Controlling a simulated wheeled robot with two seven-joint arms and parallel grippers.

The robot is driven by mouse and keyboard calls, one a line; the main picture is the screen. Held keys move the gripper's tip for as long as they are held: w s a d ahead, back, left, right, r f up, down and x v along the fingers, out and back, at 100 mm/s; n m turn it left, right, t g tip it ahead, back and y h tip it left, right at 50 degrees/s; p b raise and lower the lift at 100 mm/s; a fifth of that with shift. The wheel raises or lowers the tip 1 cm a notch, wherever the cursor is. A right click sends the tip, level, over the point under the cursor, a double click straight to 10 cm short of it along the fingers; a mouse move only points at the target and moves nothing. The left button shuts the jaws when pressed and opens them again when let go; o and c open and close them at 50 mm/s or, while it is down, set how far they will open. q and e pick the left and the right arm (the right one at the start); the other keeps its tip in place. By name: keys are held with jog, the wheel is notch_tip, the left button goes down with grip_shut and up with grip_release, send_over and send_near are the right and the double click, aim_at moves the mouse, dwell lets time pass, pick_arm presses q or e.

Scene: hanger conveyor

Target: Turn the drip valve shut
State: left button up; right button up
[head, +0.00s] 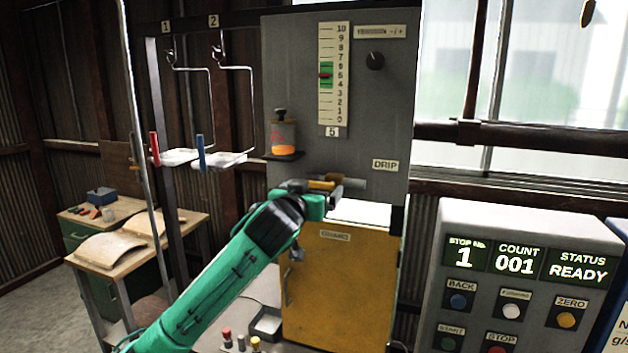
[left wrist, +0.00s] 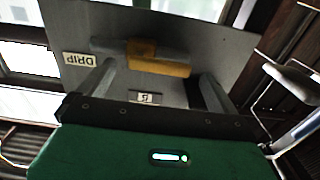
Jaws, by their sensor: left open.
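The drip valve shows as an orange-brown handle (head: 322,184) on a grey stem, low on the grey panel, left of and below the DRIP label (head: 385,165). In the left wrist view the handle (left wrist: 158,58) lies crosswise ahead of the jaws. My left gripper (head: 335,190) is open at the valve, with one finger toward each end of the handle; I cannot tell whether they touch it. The wrist and gripper hide part of the valve in the head view. My right gripper is not in view.
A yellow guard box (head: 335,290) stands just below the gripper. An orange-filled jar (head: 284,135) sits on a small shelf above left. Hangers with white pieces (head: 225,160) hang at the left. A control box (head: 530,240) reading READY stands at the right.

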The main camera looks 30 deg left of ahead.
pick_arm(q)
jog(key=shift+w+a, duration=0.1)
jog(key=shift+w, duration=0.5)
